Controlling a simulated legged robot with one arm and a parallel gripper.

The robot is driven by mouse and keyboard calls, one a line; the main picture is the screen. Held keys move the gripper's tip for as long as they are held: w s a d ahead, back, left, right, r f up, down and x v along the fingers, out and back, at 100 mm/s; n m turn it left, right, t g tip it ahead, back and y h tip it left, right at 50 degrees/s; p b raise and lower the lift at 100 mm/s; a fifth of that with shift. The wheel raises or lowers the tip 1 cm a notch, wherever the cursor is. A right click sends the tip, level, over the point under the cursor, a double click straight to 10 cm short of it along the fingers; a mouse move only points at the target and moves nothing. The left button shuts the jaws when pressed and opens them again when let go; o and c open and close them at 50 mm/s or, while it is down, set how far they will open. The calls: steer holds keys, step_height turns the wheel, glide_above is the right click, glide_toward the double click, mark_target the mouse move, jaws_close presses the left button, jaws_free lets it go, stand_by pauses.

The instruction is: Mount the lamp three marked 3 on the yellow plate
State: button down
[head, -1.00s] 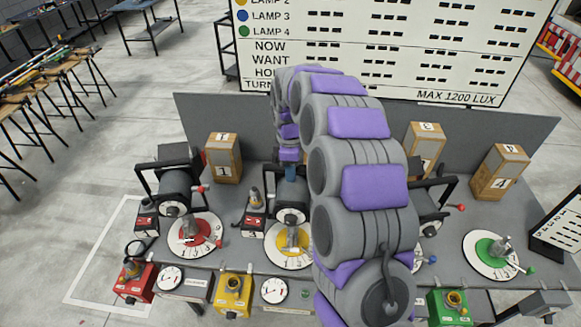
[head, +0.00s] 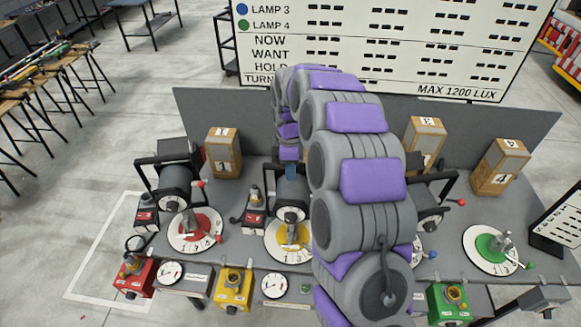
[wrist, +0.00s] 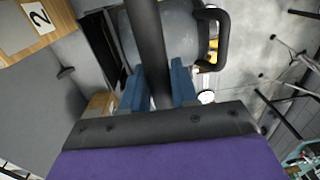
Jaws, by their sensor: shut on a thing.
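My gripper (head: 291,172) is above the yellow plate, shut on the black bar of a grey lamp (head: 291,190). In the wrist view my blue fingers (wrist: 160,88) sit on either side of that bar, with the grey lamp body (wrist: 185,35) behind it. The lamp hangs over the back of the yellow plate (head: 274,238), a round dial with a white numbered rim. A grey post stands at the plate's middle, below the lamp. I cannot tell whether the lamp touches it. The lamp's number is not readable. My arm hides the right side of the plate.
A lamp (head: 173,180) stands behind the red plate (head: 183,238) on the left. Another lamp (head: 428,205) is right of my arm. The green plate (head: 475,242) has a bare post. Wooden boxes (head: 224,153) and a grey panel (head: 280,120) line the back.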

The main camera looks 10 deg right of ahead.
steer(key=c, duration=0.8)
jaws_free()
steer(key=r, duration=1.1)
steer(key=r+b, duration=0.1)
steer(key=r, duration=0.5)
steer(key=shift+w+a+r, duration=0.15)
steer(key=shift+w, duration=0.2)
steer(key=s+f+m+b, duration=0.4)
steer(key=s+f, duration=0.4)
steer(key=s, duration=0.6)
steer(key=s+f+m+g+b, duration=0.1)
steer(key=s+f+m+b, duration=0.4)
steer(key=s, duration=0.9)
steer(key=s+f+m+b, duration=0.5)
steer(key=s+f, duration=0.6)
steer(key=s, duration=0.4)
steer(key=shift+b, duration=0.85)
